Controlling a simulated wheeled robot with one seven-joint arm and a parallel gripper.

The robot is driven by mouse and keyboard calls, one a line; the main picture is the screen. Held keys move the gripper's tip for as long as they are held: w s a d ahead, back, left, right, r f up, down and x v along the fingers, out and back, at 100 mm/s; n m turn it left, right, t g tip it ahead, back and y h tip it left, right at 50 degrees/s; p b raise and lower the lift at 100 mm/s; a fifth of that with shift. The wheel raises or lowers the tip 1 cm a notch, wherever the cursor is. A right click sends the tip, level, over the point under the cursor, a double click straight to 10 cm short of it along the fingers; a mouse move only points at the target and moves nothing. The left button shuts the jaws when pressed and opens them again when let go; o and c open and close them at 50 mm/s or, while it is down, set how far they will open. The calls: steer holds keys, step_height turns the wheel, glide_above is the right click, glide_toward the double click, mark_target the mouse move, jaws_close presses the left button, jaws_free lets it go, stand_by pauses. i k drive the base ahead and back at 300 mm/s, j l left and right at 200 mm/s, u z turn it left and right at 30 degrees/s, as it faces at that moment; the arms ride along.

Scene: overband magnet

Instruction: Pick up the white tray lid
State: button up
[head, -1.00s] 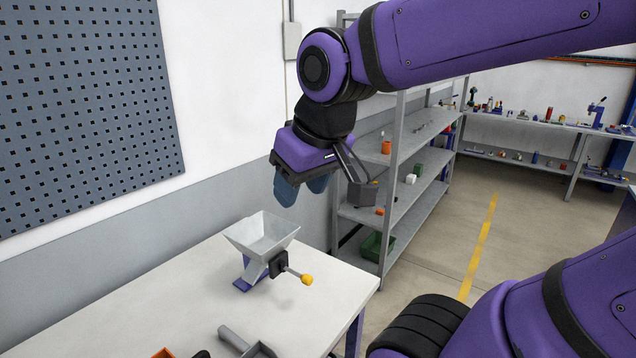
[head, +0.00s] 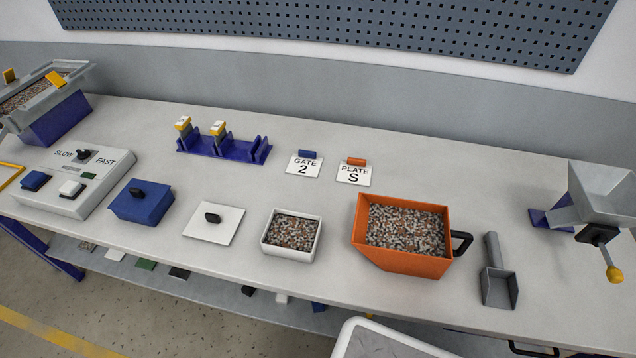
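The white tray lid (head: 199,226) is a flat square plate with a black knob (head: 212,217) on top. It lies flat on the light workbench, between a blue lidded box (head: 141,204) and an open white tray (head: 269,247) filled with brown and grey bits. Nothing rests on the lid and nothing covers it. My gripper is outside the head view now, so its fingers cannot be seen.
An orange bin (head: 373,259) of bits, a grey scoop (head: 498,290) and a grey hopper (head: 598,207) stand to the right. A SLOW/FAST control box (head: 112,176) is at left. Blue holders (head: 251,153) and two label cards (head: 306,169) lie behind. Bare bench surrounds the lid.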

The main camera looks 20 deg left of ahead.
mark_target(212, 221)
steer(key=k+j+u, duration=0.1)
steer(key=k+u, duration=0.15)
steer(key=k, duration=0.4)
steer(key=l+u, duration=0.15)
steer(key=u, duration=0.25)
steer(key=l+u, duration=0.15)
steer(key=u, duration=0.25)
steer(key=i+l+u, duration=0.1)
steer(key=u, duration=0.3)
steer(key=l+u, duration=0.2)
steer(key=u, duration=0.15)
steer(key=k+l+u, duration=0.1)
steer(key=l, duration=0.1)
